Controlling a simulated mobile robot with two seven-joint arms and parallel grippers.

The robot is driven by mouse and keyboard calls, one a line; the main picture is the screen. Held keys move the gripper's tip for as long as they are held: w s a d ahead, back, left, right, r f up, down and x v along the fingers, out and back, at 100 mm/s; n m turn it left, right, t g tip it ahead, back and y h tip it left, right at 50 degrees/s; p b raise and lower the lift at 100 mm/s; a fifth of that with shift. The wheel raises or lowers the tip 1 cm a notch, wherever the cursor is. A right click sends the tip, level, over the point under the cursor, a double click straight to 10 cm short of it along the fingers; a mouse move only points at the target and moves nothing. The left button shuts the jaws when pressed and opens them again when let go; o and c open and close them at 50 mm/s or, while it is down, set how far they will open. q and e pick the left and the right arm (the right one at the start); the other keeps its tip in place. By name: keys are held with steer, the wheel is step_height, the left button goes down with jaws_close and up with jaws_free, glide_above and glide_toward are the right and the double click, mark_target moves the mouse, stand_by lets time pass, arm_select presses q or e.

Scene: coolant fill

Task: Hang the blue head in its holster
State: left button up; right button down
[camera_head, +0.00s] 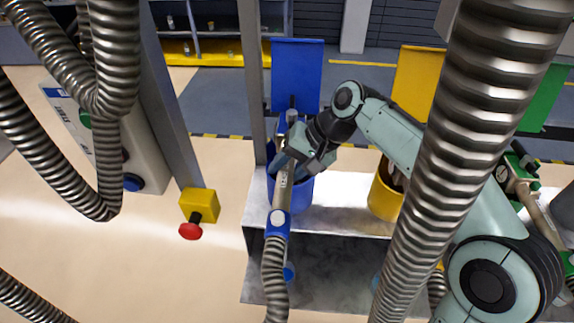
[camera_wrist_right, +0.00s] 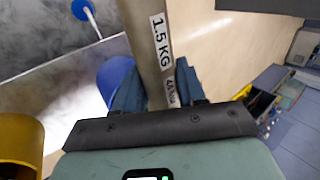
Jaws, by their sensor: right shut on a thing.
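The blue head (camera_head: 283,190) is a long grey metal piece with a blue collar and a ribbed hose at its near end. My right gripper (camera_head: 287,160) is shut around its body. In the right wrist view the fingers (camera_wrist_right: 157,85) close on both sides of the head (camera_wrist_right: 150,35), which bears a "1.5 KG" label. The blue holster cup (camera_head: 302,196) stands just behind the head, below a blue panel (camera_head: 297,75). The cup also shows beside the head in the right wrist view (camera_wrist_right: 115,75). I cannot tell whether any part of the head is inside it. My left gripper is not in view.
A yellow holster cup (camera_head: 383,198) stands to the right on the metal shelf (camera_head: 340,212), with a green panel (camera_head: 543,98) farther right. A post (camera_head: 252,80) rises close left of the blue cup. Large ribbed hoses (camera_head: 480,120) hang in the foreground. A red button (camera_head: 191,231) sticks out at left.

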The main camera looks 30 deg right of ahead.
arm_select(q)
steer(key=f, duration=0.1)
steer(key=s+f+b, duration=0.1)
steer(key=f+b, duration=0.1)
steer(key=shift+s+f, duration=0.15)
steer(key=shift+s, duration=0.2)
arm_select(e)
step_height(320, 180, down, 5)
steer(key=shift+r, duration=0.2)
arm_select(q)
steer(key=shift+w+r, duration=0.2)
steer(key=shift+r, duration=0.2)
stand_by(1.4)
